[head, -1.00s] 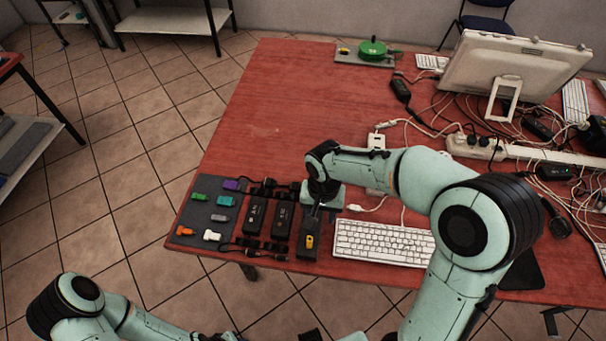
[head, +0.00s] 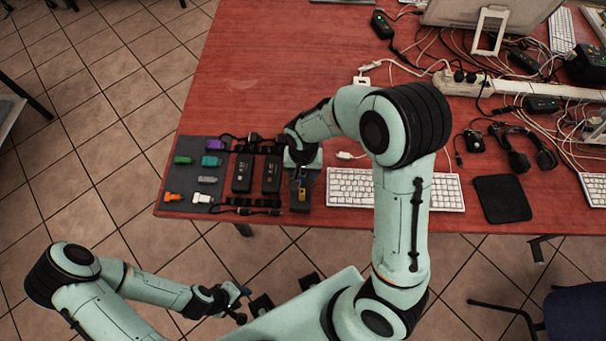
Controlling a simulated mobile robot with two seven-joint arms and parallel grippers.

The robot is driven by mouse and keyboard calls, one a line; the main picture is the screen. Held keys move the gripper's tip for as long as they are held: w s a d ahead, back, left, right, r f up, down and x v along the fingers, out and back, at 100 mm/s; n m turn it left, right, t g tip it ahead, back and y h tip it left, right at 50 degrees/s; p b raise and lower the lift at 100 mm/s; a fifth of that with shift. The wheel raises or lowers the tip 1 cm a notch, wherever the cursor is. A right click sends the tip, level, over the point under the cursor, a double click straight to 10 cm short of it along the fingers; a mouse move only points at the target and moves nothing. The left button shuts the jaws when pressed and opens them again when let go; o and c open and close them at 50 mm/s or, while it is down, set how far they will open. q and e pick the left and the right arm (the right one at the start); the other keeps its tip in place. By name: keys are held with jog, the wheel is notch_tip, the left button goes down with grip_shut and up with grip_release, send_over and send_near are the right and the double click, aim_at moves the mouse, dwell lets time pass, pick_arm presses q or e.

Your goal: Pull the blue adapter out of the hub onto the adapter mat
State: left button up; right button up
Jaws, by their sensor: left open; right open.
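The grey adapter mat (head: 183,178) lies at the table's front left corner. On it are several small adapters, among them purple (head: 215,145), green (head: 183,160), teal (head: 211,161), orange (head: 173,197) and white (head: 202,197). My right gripper (head: 302,178) is open and points down over a dark box with a yellow piece (head: 301,194), which may be the hub. My arm and gripper cover part of this box. I cannot make out a blue adapter there. My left gripper (head: 238,294) is open, off the table's front edge.
Two black power bricks (head: 242,172) and cables lie between the mat and my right gripper. A white keyboard (head: 345,188) is just right of it. A white power strip (head: 500,87) and tangled cables fill the right back. The table's back left is clear.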

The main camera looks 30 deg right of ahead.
jog(key=shift+f, duration=0.9)
grip_shut()
